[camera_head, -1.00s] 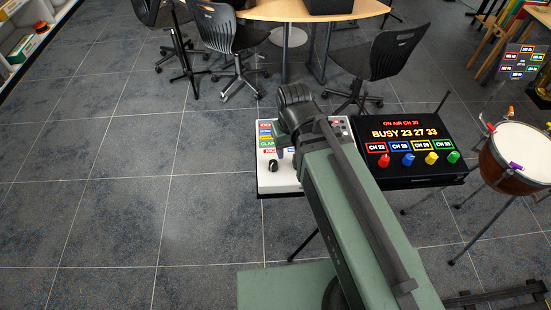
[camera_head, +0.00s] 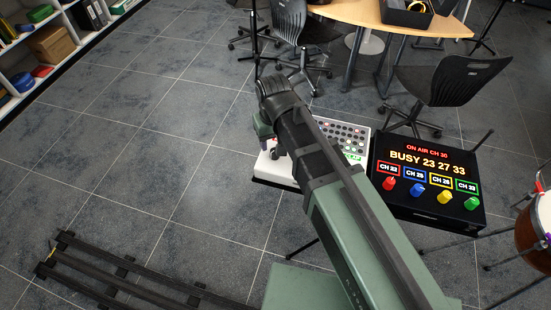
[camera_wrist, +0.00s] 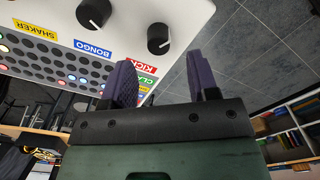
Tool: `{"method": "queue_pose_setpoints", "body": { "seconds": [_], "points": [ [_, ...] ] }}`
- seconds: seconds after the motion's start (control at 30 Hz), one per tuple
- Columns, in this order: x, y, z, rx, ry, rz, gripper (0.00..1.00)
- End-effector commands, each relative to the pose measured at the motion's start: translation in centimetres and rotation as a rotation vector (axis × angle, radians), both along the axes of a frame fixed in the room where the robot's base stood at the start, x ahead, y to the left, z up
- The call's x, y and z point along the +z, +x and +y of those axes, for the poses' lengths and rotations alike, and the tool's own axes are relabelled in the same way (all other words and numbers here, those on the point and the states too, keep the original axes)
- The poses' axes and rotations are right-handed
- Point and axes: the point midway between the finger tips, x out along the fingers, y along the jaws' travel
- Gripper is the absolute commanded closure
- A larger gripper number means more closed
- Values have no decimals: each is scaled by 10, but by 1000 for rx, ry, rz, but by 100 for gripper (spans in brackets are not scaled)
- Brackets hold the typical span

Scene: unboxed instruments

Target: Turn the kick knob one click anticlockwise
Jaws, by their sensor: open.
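The white drum machine (camera_head: 268,172) stands left of the black channel box, partly hidden by my arm. In the wrist view its panel (camera_wrist: 185,14) appears upside down. The kick knob (camera_wrist: 157,37) is a black round knob with a small white pointer mark, beside the red KICK label (camera_wrist: 137,67). A second black knob (camera_wrist: 93,12) sits by the blue BONGO label (camera_wrist: 92,49). My gripper (camera_wrist: 163,80) is open and empty, with two purple fingers apart. The kick knob is beyond the fingertips, roughly in line with the gap between them, not touched.
The black channel box (camera_head: 430,215) with coloured knobs stands close to the right. A drum (camera_head: 535,225) is at the right edge. Chairs (camera_head: 455,82) and a wooden table (camera_head: 365,22) stand behind. A dark rail (camera_head: 130,280) runs along the floor at lower left.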

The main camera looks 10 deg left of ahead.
Motion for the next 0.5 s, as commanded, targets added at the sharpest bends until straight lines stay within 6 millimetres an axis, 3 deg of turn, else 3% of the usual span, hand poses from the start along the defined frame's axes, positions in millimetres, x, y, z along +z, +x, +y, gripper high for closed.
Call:
{"method": "queue_pose_setpoints", "body": {
  "seconds": [0.03, 0.17, 0.5],
  "points": [
    [-26, 0, 0, 0, 0, 0, 46],
    [-49, 0, 0, 0, 0, 0, 46],
    [-51, 0, 0, 0, 0, 0, 46]
  ]
}}
